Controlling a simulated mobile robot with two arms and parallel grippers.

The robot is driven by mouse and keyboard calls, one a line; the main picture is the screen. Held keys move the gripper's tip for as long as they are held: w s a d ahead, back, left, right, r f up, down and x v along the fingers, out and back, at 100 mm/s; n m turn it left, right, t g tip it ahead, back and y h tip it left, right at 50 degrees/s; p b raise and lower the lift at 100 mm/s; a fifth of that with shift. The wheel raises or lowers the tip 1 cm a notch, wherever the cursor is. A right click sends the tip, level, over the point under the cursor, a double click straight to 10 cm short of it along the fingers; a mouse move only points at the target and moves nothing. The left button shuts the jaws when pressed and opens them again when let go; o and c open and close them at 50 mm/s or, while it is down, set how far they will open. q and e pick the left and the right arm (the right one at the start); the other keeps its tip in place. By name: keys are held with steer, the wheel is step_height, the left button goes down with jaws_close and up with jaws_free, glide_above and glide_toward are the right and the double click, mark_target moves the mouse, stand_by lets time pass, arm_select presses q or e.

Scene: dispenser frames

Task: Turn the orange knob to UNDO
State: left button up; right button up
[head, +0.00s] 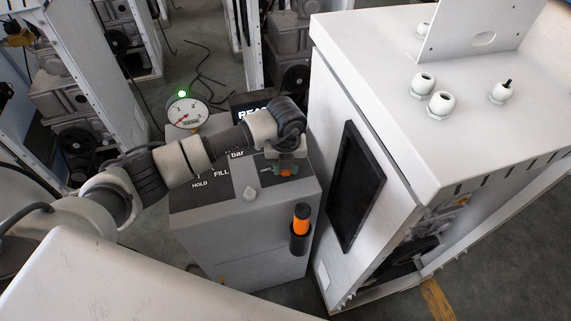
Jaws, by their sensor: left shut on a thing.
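The orange knob (287,173) sits on the sloped dark panel on top of a grey dispenser box (240,245). My left gripper (286,169) reaches over the panel from the left, points down and is shut on the knob. The gripper hides most of the knob, so its pointing direction cannot be told. A small label beside it is too small and covered to read surely. My right gripper is not in view.
A round gauge (186,113) with a lit green lamp (182,94) stands behind. An orange-and-black handle (301,221) is on the box front. A large white cabinet (375,110) stands close on the right.

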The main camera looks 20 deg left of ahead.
arm_select(q)
steer(key=shift+w+r, duration=0.1)
steer(key=o, duration=0.9)
step_height(320, 180, up, 11)
steer(key=shift+f+b, duration=0.1)
steer(key=shift+b, duration=0.8)
steer(key=shift+f, duration=0.1)
